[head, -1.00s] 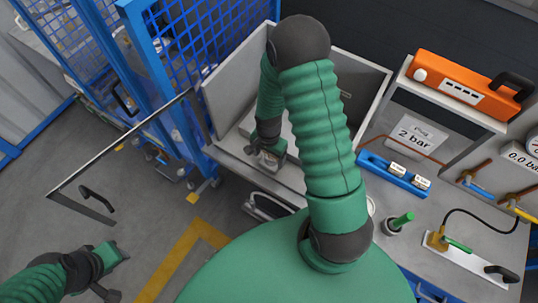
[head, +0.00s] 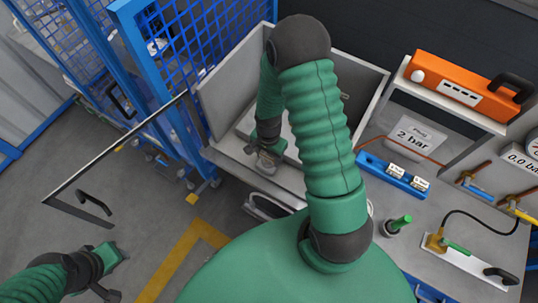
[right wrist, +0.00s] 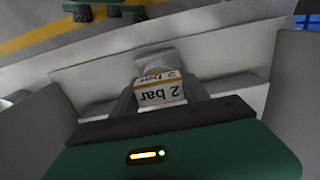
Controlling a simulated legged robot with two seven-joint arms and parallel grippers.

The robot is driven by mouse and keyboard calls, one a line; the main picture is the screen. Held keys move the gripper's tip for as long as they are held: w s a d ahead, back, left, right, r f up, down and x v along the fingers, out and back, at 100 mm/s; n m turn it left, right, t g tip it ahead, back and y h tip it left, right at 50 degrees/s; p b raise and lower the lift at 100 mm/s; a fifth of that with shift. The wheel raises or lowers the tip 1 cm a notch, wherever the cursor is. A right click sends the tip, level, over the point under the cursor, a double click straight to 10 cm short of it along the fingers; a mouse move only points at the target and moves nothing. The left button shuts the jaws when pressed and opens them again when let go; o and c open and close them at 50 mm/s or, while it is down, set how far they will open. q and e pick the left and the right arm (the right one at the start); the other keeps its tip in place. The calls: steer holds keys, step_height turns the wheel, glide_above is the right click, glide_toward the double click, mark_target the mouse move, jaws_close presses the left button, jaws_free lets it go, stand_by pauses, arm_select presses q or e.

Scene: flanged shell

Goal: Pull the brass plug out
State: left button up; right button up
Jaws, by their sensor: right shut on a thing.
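My right gripper (head: 264,161) is down inside the grey walled box, near its front wall. In the right wrist view its fingers (right wrist: 158,97) are shut on a pale block (right wrist: 160,88) lettered "2 bar" with a yellow band. I cannot tell what lies beneath that block. A brass fitting (head: 436,242) with a green handle sits on a pale plate at the right of the bench, joined to a black hose. No separate brass plug can be made out for sure; my right arm hides part of the box. My left gripper (head: 114,272) is open and empty, low at left.
The grey box (head: 228,92) stands beside blue mesh fencing (head: 196,40). A blue rack (head: 372,165) with small white-labelled pieces, a green-topped holder (head: 398,224) and an orange case (head: 462,85) are to the right. The floor at left is open.

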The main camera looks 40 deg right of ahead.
mark_target(267, 155)
steer(key=shift+a+r+p, duration=0.25)
steer(key=shift+r+p, duration=0.65)
steer(key=shift+r, duration=0.4)
steer(key=shift+a+r+p, duration=0.1)
steer(key=shift+r+p, duration=0.75)
steer(key=shift+r, duration=0.2)
steer(key=shift+r+p, duration=0.4)
steer(key=shift+r, duration=0.05)
steer(key=shift+d, duration=0.25)
